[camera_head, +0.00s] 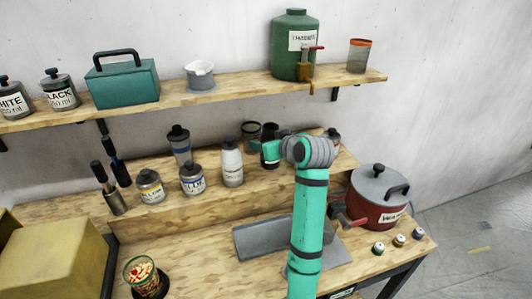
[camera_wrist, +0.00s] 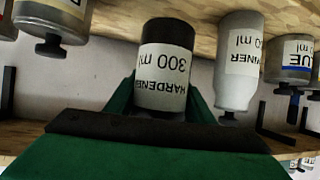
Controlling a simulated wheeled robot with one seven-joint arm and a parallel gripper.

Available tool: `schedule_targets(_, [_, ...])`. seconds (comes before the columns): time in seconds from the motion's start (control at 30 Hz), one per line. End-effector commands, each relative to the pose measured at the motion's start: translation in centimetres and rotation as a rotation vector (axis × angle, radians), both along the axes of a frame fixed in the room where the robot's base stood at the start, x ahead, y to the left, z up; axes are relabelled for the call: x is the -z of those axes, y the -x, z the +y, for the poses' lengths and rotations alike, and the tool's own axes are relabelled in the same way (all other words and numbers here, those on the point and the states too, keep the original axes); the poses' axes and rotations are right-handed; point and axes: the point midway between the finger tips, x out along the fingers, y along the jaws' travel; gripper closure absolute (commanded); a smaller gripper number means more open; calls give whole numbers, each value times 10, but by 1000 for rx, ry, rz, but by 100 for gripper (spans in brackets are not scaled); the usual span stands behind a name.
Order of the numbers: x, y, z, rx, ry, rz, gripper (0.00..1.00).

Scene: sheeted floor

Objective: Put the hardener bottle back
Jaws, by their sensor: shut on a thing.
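The hardener bottle (camera_wrist: 165,75) is grey with a dark band at its base end. Its label reads upside down in the wrist view. My gripper (camera_wrist: 158,105) is shut on it, with a green finger on either side. In the head view my gripper (camera_head: 271,151) is at the small raised shelf (camera_head: 215,204), right of the white thinner bottle (camera_head: 232,165). The bottle is mostly hidden there by my gripper and wrist. It is upright or nearly so; I cannot tell whether its base touches the shelf.
The thinner bottle stands close beside it in the wrist view (camera_wrist: 238,60). Blue (camera_head: 192,180) and yellow (camera_head: 150,187) paint jars stand further left. A red pot (camera_head: 378,200) sits at right. The upper shelf (camera_head: 230,92) overhangs, holding a green dispenser (camera_head: 292,55).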

Motion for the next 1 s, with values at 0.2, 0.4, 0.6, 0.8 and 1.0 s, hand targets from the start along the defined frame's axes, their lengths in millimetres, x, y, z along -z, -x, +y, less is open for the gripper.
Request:
schedule_targets(0.2, [11,-10,1,0,0,-2,88])
schedule_targets(0.4, [30,-18,2,0,0,0,88])
schedule_targets(0.6, [50,-18,2,0,0,-2,88])
schedule_targets(0.8, [50,-18,2,0,1,-4,88])
schedule_targets(1.0, [54,-17,2,0,1,0,42])
